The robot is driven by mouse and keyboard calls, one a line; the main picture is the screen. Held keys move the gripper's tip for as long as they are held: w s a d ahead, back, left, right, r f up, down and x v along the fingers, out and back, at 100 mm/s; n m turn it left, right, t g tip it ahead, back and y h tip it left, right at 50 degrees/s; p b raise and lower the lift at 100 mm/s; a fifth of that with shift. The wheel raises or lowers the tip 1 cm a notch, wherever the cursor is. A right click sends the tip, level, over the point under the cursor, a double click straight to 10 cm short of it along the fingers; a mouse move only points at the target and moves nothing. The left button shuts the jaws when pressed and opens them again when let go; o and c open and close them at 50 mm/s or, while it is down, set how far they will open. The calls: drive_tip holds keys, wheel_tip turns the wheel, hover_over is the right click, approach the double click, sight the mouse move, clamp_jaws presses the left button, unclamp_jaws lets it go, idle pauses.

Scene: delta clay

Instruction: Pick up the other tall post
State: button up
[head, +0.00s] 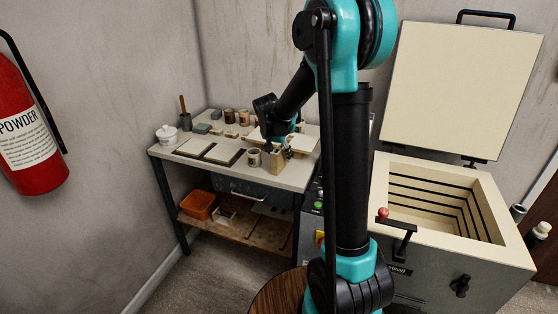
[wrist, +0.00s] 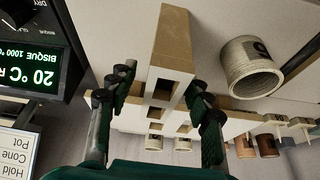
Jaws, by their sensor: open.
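A tall beige post (head: 277,161) with a square hole in its end stands near the front edge of the worktable, beside a small cup (head: 254,157). My gripper (head: 288,152) is at this post. In the wrist view the post (wrist: 173,42) lies between the two open fingers of my gripper (wrist: 160,100), with a gap visible on its left side; contact on the right is unclear. More beige pieces with square holes (wrist: 183,129) show behind it. I cannot tell whether they are separate posts.
The cup (wrist: 251,66) is close to the right finger. Tiles (head: 224,154), a white lidded jar (head: 167,134) and several small pots (head: 229,116) share the worktable (head: 185,165). An open kiln (head: 440,190) stands at the right, its control display (wrist: 40,75) close on the left in the wrist view.

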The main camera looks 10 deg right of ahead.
drive_tip(key=shift+x, duration=1.2)
drive_tip(key=shift+c, duration=0.6)
clamp_jaws()
